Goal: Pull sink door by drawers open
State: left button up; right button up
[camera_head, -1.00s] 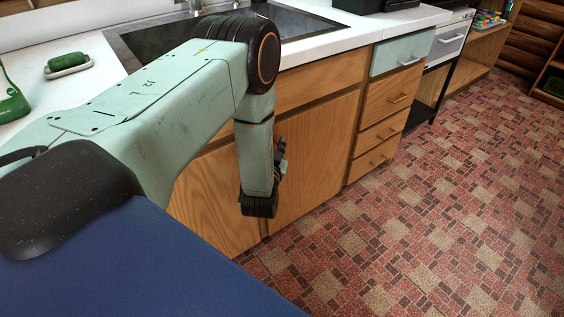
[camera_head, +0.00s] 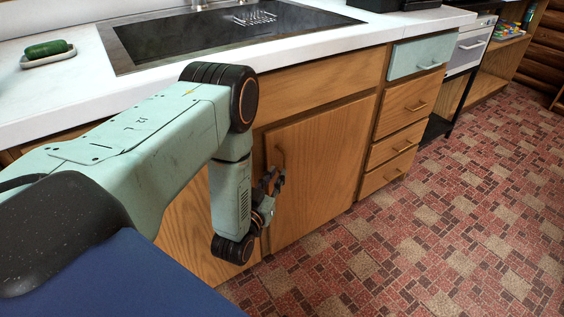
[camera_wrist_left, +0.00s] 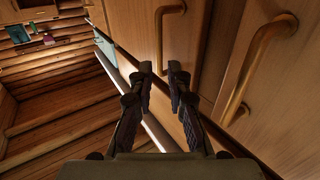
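The sink door by the drawers (camera_head: 322,172) is a wooden panel, shut, below the sink. Its curved wooden handle (camera_head: 280,156) is near its upper left edge. My left gripper (camera_head: 277,181) is in front of the door, just below the handle in the head view. Another handle (camera_wrist_left: 160,25) is farther off. My right gripper is not in view.
A stack of drawers (camera_head: 403,105), the top one teal, stands right of the door. The sink (camera_head: 165,40) is set in the white counter (camera_head: 50,98) above. The patterned floor (camera_head: 430,240) in front of the cabinets is clear. My arm hides part of the left cabinet door.

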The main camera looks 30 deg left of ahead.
aim_at(284, 164)
pick_arm(q)
jog(key=w, duration=0.1)
jog(key=w+b, duration=0.1)
jog(key=w, duration=0.3)
jog(key=shift+a+f+b, duration=0.15)
jog(key=shift+a+b, duration=0.25)
jog(key=shift+w+a, duration=0.15)
jog(key=shift+w, duration=0.65)
jog(key=shift+c, duration=0.4)
grip_shut()
